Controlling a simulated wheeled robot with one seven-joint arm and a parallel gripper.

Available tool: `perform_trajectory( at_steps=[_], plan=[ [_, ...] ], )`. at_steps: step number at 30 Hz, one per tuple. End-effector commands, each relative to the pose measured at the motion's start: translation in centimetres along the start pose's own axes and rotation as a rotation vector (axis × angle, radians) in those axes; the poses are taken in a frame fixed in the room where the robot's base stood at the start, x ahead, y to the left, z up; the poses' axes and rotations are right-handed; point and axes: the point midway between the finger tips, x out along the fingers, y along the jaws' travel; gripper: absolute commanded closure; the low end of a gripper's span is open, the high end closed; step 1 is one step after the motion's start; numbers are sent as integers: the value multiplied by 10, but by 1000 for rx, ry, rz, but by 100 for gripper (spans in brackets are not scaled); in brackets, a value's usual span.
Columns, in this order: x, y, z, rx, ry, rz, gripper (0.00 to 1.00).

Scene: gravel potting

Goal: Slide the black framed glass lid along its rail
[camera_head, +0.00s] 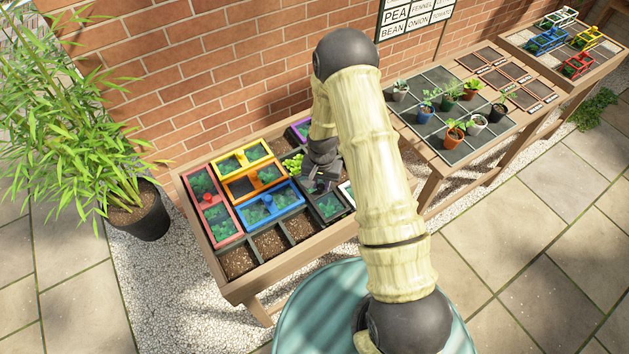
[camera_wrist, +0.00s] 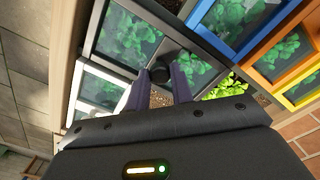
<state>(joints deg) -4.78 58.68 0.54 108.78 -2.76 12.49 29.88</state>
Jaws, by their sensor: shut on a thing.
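The black framed glass lid (camera_head: 345,211) lies in the planter bed, right of the blue lid, partly hidden by my arm in the head view. In the wrist view its dark frame (camera_wrist: 112,62) surrounds glass panes with green leaves beneath. A round black knob (camera_wrist: 160,72) stands on it between the panes. My gripper (camera_wrist: 164,82) is shut on this knob, with one finger on each side.
A blue lid (camera_head: 270,217) borders the black one on the left. Orange (camera_head: 240,188), yellow (camera_head: 219,167) and red (camera_head: 213,228) lids lie farther left. A white lid (camera_wrist: 83,107) lies on the opposite side. Open soil cells (camera_head: 270,243) line the front.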

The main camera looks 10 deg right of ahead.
Motion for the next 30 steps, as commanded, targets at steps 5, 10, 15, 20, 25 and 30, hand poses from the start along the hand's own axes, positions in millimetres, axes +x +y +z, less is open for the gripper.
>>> perform_trajectory(
  at_steps=[5, 10, 15, 20, 25, 30],
  plan=[
    [0, 5, 3, 2, -4, -3, 100],
    [0, 8, 3, 6, -6, -1, 100],
    [0, 9, 3, 7, -8, 0, 69],
    [0, 9, 2, 8, -6, 0, 56],
    [0, 8, 2, 5, -4, -1, 56],
    [-5, 6, 2, 2, -2, -2, 56]
  ],
)
